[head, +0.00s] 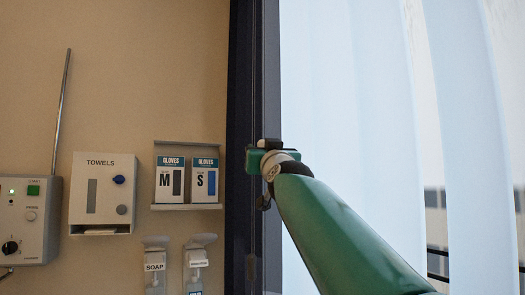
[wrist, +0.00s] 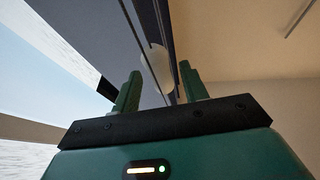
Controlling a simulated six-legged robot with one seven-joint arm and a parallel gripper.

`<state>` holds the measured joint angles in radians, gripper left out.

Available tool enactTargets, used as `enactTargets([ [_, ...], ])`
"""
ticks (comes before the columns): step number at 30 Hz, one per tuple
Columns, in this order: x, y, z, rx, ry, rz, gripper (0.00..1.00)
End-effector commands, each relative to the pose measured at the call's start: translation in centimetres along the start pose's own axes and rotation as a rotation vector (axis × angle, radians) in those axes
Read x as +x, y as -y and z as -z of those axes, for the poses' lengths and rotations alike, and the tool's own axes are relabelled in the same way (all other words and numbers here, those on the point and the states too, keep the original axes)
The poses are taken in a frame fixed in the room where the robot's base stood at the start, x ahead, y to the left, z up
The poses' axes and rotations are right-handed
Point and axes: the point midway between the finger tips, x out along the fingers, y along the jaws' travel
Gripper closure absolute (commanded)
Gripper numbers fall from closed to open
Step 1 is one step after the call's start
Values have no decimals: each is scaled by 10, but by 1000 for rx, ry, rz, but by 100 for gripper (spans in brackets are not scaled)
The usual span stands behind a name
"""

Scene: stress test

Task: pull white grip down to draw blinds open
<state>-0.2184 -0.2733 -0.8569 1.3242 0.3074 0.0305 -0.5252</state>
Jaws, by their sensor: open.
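The white grip (wrist: 156,66) shows in the wrist view as a pale, rounded shape against the dark window frame, between and beyond my fingertips. My gripper (wrist: 160,82) is open, with one green finger on each side of it in the picture. I cannot tell whether the grip is within the fingers' reach, and no contact shows. In the head view my gripper (head: 266,150) is in front of the dark frame and its cords, and the white grip cannot be made out clearly there. The blinds (head: 350,100) hang as broad pale vertical slats at the right.
A dark window frame (head: 240,90) stands beside the blinds. On the tan wall at the left are a towel dispenser (head: 103,190), a glove box holder (head: 187,206), a control box (head: 28,215) with a rod, and soap bottles (head: 155,268). The upper wall is clear.

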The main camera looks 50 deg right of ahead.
Motion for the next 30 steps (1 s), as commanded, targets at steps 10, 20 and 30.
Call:
enactTargets([
  [10, 10, 2, 1, -3, -1, 2, 56],
  [20, 10, 2, 1, -3, -1, 1, 86],
  [30, 8, 2, -2, -3, -1, 1, 100],
])
